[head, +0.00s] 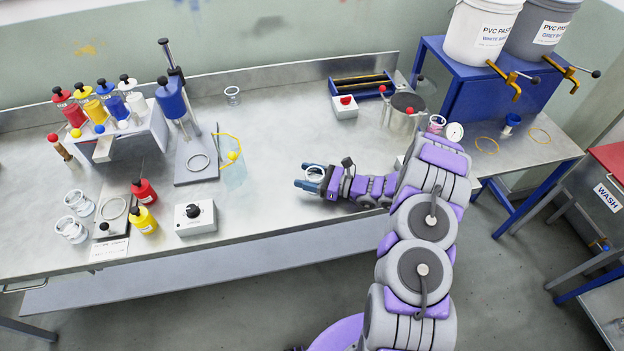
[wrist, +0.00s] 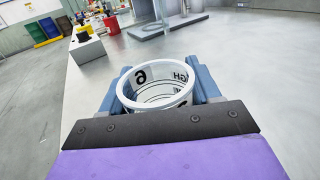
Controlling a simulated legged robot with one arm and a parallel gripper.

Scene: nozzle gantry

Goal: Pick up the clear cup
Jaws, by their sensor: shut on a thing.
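The clear cup (wrist: 157,88) has a white rim and black markings on its wall. It sits between the two blue fingers of my gripper (wrist: 158,92) in the wrist view, with a finger against each side. In the head view my gripper (head: 311,180) is at the middle of the steel bench, shut on the cup (head: 315,174). The cup is upright or nearly so. Its lower part is hidden by the gripper, so I cannot tell whether its base touches the bench.
On the steel bench (head: 270,215), a white box with a black knob (head: 195,217) stands left of my gripper. A red-knobbed box (head: 345,107) stands behind. Bench around the gripper is clear.

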